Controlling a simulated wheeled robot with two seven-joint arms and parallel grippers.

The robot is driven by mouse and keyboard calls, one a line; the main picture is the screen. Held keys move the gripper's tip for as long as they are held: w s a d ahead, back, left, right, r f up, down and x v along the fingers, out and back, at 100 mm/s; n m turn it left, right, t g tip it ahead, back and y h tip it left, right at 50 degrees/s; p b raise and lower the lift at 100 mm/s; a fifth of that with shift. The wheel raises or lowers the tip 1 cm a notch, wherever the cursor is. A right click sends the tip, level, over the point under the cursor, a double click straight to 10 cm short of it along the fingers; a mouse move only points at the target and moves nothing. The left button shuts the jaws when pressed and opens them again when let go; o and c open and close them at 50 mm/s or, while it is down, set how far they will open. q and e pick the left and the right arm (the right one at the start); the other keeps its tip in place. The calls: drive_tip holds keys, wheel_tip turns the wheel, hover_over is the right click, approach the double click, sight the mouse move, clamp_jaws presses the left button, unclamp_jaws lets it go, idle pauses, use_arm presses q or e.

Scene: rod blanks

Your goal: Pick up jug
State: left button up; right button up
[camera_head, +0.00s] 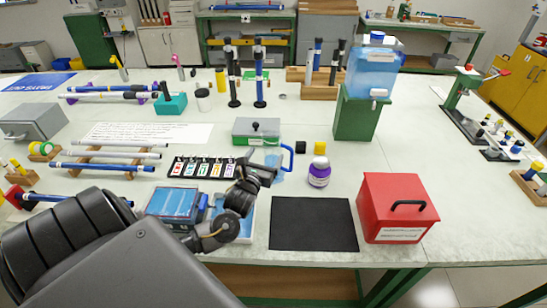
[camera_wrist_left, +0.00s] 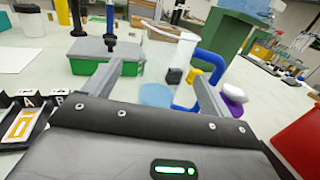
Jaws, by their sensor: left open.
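The jug (camera_head: 274,172) is clear with a blue handle and stands on the table just beyond my left gripper (camera_head: 270,168). In the left wrist view the jug (camera_wrist_left: 160,62) shows between and beyond the open fingers, with its blue handle to the right, near the right finger. My left gripper (camera_wrist_left: 155,60) is open, with nothing held between its fingers. My gripper and wrist hide part of the jug in the head view. My right gripper is not in view.
A green box with a grey lid (camera_head: 256,131) stands behind the jug. A purple-and-white bottle (camera_head: 319,173) is to its right, by a black mat (camera_head: 312,224) and a red box (camera_head: 396,208). A labelled black rack (camera_head: 204,168) is to the left.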

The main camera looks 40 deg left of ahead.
use_arm(q)
drive_tip(key=shift+x, duration=1.15)
drive_tip(key=shift+w, duration=0.3)
drive_tip(key=x, duration=0.1)
drive_tip(key=p+x, duration=0.1)
drive_tip(key=x, duration=0.2)
drive_tip(key=shift+w+d+f, duration=0.2)
drive_tip(key=shift+w+f, duration=0.05)
drive_tip(key=shift+w, duration=0.1)
drive_tip(key=c, duration=1.2)
drive_tip(key=shift+c, duration=0.2)
drive_tip(key=shift+r, duration=0.15)
